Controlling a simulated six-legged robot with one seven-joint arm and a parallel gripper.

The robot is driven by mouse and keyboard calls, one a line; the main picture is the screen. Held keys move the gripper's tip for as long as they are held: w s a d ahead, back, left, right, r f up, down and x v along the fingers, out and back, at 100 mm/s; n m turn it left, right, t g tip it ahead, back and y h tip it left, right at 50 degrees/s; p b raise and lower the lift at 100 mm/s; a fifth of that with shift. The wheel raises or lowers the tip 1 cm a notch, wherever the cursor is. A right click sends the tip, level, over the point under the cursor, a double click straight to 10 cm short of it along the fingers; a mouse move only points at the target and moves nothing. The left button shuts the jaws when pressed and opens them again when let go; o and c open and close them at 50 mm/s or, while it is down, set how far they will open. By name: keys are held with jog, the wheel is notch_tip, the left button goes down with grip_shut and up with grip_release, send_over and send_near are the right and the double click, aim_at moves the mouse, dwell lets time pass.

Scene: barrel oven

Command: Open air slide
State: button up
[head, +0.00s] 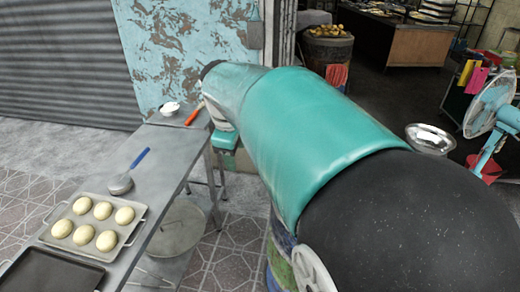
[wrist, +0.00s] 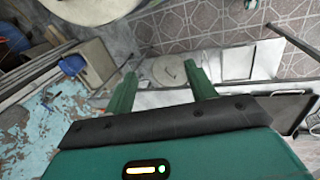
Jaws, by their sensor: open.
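I cannot make out the air slide in either view. My large teal and black arm fills the right half of the head view and hides much of what stands below it. A patchy coloured curved surface (head: 281,252) shows beneath the arm, with a pale disc (head: 312,270) beside it; I cannot tell whether these belong to the oven. In the wrist view my gripper (wrist: 160,70) has its two green fingers apart, with nothing between them. Beyond the fingers lie the round pot lid and the floor, some way off.
A metal table (head: 165,150) at left bears a tray of several buns (head: 80,248), a dark tray (head: 45,273), a blue-handled ladle (head: 122,184) and a small white bowl (head: 170,108). A lidded pot (head: 178,228) stands below. A fan (head: 492,105) and metal bowl (head: 430,138) are at right.

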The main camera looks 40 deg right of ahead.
jog(key=w+d+f+n+g+y, duration=0.15)
jog(key=d+f+n, duration=0.3)
jog(key=d, duration=0.95)
jog(key=w+d+f+n+g+y, duration=0.1)
jog(key=w+d+f+n, duration=0.35)
jog(key=d, duration=1.05)
jog(key=shift+m+t, duration=0.25)
jog(key=shift+m, duration=0.55)
jog(key=f, duration=0.5)
jog(key=s+f, duration=0.1)
jog(key=f, duration=0.4)
jog(key=s+f, duration=0.1)
jog(key=f, duration=0.4)
jog(key=shift+a, duration=0.3)
jog(key=shift+r, duration=0.1)
